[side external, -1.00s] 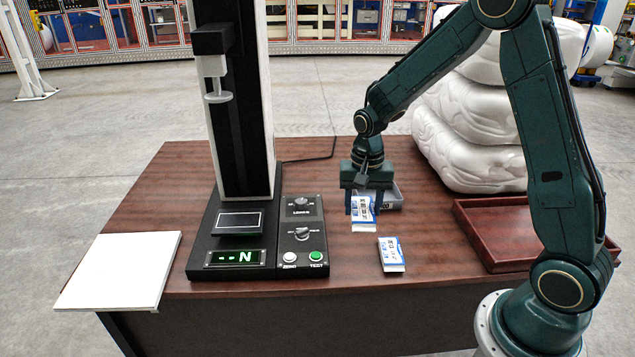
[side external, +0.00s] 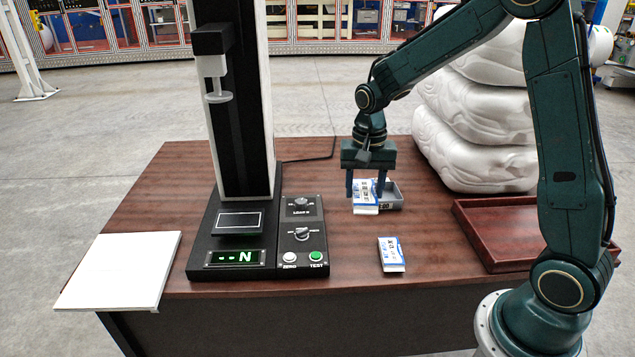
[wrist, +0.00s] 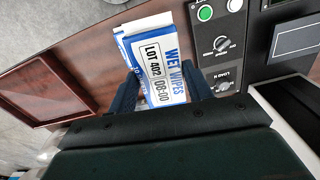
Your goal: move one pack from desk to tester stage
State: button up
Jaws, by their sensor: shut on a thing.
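My gripper (side external: 365,195) is shut on a white and blue pack (side external: 366,204), held low over the desk (side external: 320,165). In the wrist view the held pack (wrist: 165,75) reads "WET WIPES LOT 402 08:00" and sits between the fingers of my gripper (wrist: 163,88). A second similar pack (side external: 391,255) lies on the desk nearer the front edge; in the wrist view it (wrist: 122,40) shows partly behind the held pack. The tester stage (side external: 240,222) is a small dark plate with a pale outline, bare, left of my gripper; it also shows in the wrist view (wrist: 297,38).
The control panel (side external: 302,235) lies between stage and packs. A red-brown tray (side external: 490,262) is at the right.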

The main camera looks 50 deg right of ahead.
jog(key=shift+f, duration=0.1)
jog(key=shift+w+a+f+n, duration=0.1)
jog(key=shift+a+f+n, duration=0.3)
jog(key=shift+f+n, duration=0.1)
jog(key=w+a+f+n, duration=0.1)
jog(key=a+f+n, duration=0.5)
jog(key=f+n, duration=0.2)
jog(key=shift+a+n, duration=0.2)
jog(key=shift+n, duration=0.3)
jog(key=shift+w+r, duration=0.1)
jog(key=shift+w, duration=0.1)
jog(key=w+d+r+m, duration=0.2)
jog(key=w+d, duration=0.4)
jog(key=w, duration=0.2)
jog(key=w+d+r+m, duration=0.2)
jog(key=w+d, duration=0.3)
jog(key=w, duration=0.3)
jog(key=w+d+r+m, duration=0.2)
jog(key=d, duration=0.5)
jog(key=w+d+r+m, duration=0.2)
jog(key=d+r+m, duration=0.1)
jog(key=d, duration=0.4)
jog(key=shift+w+r, duration=0.15)
jog(key=shift+w, duration=0.05)
